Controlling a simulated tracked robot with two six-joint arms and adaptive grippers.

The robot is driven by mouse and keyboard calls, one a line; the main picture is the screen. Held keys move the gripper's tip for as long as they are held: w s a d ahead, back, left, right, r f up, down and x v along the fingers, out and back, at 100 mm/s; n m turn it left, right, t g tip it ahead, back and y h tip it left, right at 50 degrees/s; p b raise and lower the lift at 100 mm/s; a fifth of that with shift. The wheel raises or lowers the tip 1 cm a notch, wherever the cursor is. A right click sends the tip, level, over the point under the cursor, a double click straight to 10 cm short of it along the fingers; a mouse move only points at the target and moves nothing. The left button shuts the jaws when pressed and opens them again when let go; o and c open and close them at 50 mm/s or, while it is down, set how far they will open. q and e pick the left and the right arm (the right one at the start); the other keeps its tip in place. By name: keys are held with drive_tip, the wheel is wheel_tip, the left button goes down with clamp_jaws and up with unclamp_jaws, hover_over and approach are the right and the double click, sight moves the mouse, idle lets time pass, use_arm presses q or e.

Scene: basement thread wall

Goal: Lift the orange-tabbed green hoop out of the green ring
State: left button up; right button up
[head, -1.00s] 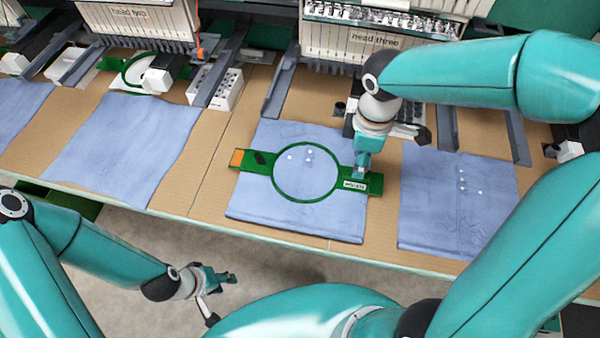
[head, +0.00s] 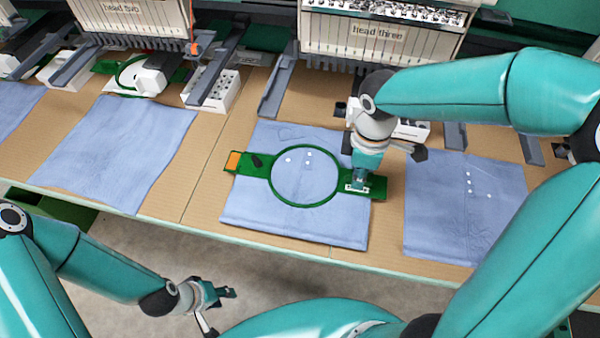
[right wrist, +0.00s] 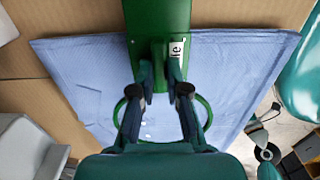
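The green hoop (head: 339,197) lies on a blue cloth on the table, with its orange tab (head: 233,161) at its left end. A white label (head: 356,188) marks its right arm, partly covered by my right gripper (head: 360,180). I cannot separate the hoop from the green ring around it. In the right wrist view, the fingers of my right gripper (right wrist: 160,72) stand apart on either side of a narrow green piece beside the label (right wrist: 176,50). Contact is unclear. My left gripper (head: 222,306) is open and empty, in front of the table edge.
Blue cloths lie to the left (head: 118,150) and right (head: 462,205). Embroidery heads two (head: 130,20) and three (head: 380,38) stand behind, with grey support arms (head: 282,85) reaching forward. A white box with holes (head: 212,90) stands behind the cloths. Bare table lies left of the hoop.

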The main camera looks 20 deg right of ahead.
clamp_jaws()
drive_tip(key=shift+r, duration=0.25)
